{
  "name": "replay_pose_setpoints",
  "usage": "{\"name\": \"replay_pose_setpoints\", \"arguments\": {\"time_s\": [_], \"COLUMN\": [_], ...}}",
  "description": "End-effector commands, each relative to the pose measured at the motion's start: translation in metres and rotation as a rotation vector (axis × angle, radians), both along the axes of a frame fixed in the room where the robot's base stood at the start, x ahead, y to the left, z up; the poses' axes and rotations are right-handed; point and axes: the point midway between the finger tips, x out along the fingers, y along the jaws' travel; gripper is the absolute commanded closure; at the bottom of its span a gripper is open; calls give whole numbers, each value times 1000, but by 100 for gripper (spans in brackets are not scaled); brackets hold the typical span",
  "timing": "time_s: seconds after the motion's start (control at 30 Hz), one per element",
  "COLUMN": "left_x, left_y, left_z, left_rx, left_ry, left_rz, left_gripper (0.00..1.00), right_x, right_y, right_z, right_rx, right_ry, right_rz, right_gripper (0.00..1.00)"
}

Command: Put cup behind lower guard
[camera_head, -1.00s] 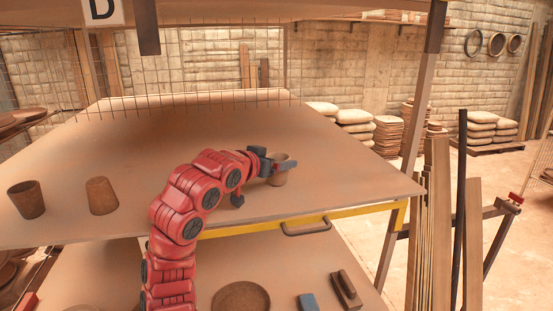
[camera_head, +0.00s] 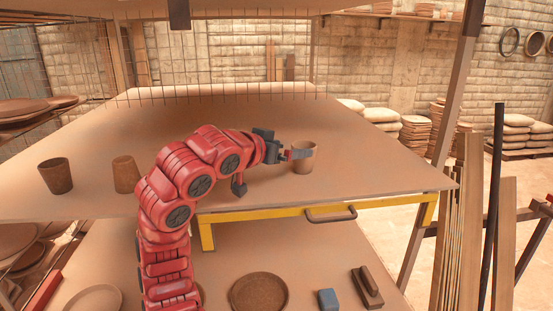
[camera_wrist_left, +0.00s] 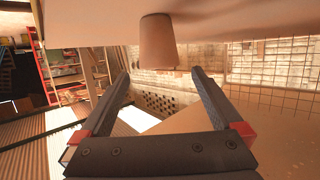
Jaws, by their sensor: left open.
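A brown clay cup (camera_head: 304,164) stands upright on the wide tan board, near its front edge and right of centre. My left gripper (camera_head: 299,155) is open at the cup's left side, and a finger overlaps the cup in the head view. In the left wrist view, tilted nearly upside down, the cup (camera_wrist_left: 158,42) shows beyond the open fingertips (camera_wrist_left: 160,73), offset to the top, with nothing gripped. A wire mesh guard (camera_head: 225,93) spans the back of the board, behind the cup. I cannot tell whether this is the lower guard. My right gripper is not in view.
Two more brown cups, one dark (camera_head: 55,176) and one lighter (camera_head: 124,176), stand on the board's left. A yellow frame (camera_head: 270,214) with a handle (camera_head: 331,214) runs under the front edge. A round plate (camera_head: 259,293) and blue block (camera_head: 327,299) lie below.

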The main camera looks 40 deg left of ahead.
Motion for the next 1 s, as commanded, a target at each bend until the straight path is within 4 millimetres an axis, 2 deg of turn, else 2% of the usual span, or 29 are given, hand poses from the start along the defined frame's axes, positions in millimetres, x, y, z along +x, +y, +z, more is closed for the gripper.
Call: {"name": "replay_pose_setpoints", "arguments": {"time_s": [0.03,0.1,0.3,1.0], "left_x": [-11,-23,-44,-49], "left_y": [1,0,-2,-4], "left_z": [0,3,12,18], "left_rx": [3,3,0,-1], "left_ry": [-7,-4,-1,1], "left_rz": [4,2,2,0], "left_gripper": [0,0,0,0], "right_x": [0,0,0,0], "right_y": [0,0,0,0], "right_z": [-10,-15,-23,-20], "right_rx": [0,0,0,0], "right_ry": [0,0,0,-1], "right_rz": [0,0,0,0], "right_gripper": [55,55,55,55]}}
